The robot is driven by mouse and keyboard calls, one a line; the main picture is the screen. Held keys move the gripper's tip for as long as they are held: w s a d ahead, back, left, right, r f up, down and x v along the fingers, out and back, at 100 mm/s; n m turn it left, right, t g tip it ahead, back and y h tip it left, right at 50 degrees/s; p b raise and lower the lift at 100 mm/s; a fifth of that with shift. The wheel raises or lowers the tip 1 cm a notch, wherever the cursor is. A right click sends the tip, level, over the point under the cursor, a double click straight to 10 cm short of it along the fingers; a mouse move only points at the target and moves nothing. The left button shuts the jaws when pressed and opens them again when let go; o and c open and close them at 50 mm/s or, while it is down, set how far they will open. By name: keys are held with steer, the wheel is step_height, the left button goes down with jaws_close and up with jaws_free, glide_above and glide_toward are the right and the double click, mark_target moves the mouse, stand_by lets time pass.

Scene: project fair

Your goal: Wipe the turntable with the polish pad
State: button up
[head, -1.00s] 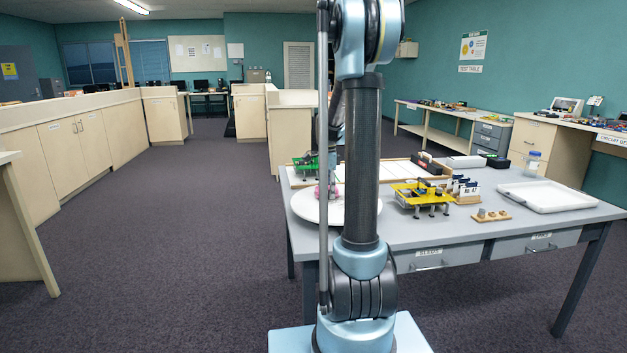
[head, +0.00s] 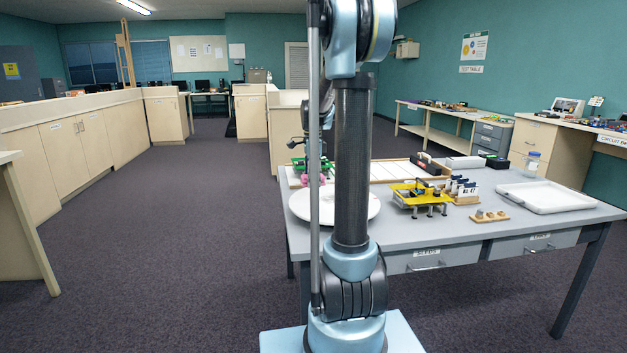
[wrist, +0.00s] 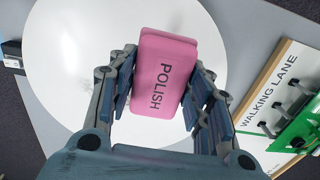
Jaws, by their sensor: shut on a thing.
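The polish pad (wrist: 165,75) is a pink block with "POLISH" on its face. My gripper (wrist: 160,84) is shut on it, one finger on each long side. In the head view the pink pad (head: 304,180) shows beside my arm, near the far left rim of the turntable. The turntable (head: 300,208) is a flat white disc on the near left of the grey table, partly hidden behind my arm. In the wrist view the disc (wrist: 75,60) lies behind the pad and looks bare. The pad seems held above it; the exact gap cannot be told.
A green walker model (wrist: 300,125) stands by the "WALKING LANE" board (wrist: 265,95), close to the disc. A yellow model (head: 420,194), small wooden block (head: 490,215) and white tray (head: 546,196) stand further right on the table. The floor left of the table is clear.

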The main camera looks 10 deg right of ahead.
steer(key=shift+r, duration=1.45)
